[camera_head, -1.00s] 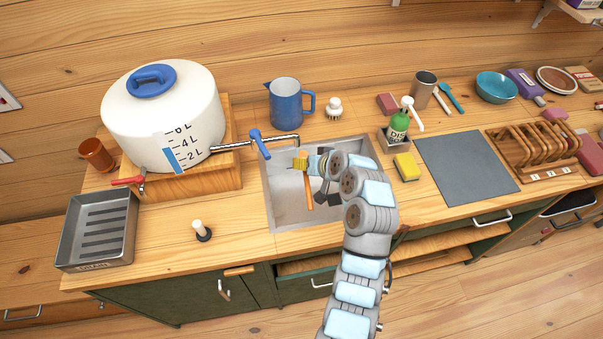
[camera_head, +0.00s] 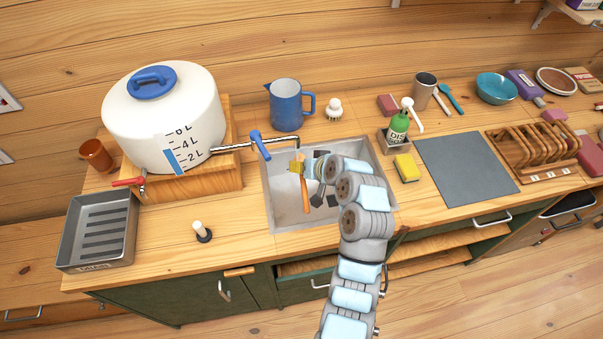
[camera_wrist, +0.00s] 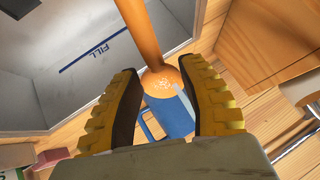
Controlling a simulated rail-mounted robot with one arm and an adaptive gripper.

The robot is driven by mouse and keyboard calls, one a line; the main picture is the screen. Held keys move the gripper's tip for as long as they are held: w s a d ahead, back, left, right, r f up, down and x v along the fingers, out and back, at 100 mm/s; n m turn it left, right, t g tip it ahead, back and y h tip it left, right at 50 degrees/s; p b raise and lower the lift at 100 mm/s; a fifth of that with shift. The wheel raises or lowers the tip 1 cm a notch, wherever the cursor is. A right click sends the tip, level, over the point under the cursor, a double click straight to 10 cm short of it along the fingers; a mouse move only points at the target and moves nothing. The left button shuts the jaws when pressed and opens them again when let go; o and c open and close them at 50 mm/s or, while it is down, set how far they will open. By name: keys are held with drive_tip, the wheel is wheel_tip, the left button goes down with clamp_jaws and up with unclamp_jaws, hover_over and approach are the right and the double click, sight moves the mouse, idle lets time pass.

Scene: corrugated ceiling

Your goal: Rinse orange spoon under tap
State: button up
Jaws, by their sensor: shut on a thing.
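My gripper (camera_head: 297,167) has yellow fingertips over the back left of the sink, just below the spout end. It is shut on the orange spoon (camera_head: 305,198), whose long part hangs down into the basin. In the wrist view, the spoon (camera_wrist: 147,32) passes between the fingertips (camera_wrist: 161,72), with its rounded end showing small white specks. The tap's metal spout (camera_head: 285,140) runs from the white tank to above the sink, with a blue lever (camera_head: 260,145). I cannot make out a water stream.
The grey sink (camera_head: 283,212) has dark utensils inside. A blue jug (camera_head: 286,104) and a white brush (camera_head: 334,109) stand behind it. A yellow sponge (camera_head: 407,168) and green soap bottle (camera_head: 398,127) are on its right. The white tank (camera_head: 160,112) is at left.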

drive_tip(key=s+d+p, duration=0.1)
drive_tip(key=s+d, duration=0.2)
drive_tip(key=s, duration=0.4)
idle(0.6)
drive_tip(key=shift+d, duration=0.1)
idle(1.1)
drive_tip(key=s+p+v, duration=0.1)
drive_tip(key=p+v, duration=0.1)
drive_tip(key=v, duration=0.4)
drive_tip(key=shift+a+p, duration=0.35)
drive_tip(key=shift+f, duration=0.15)
idle(0.6)
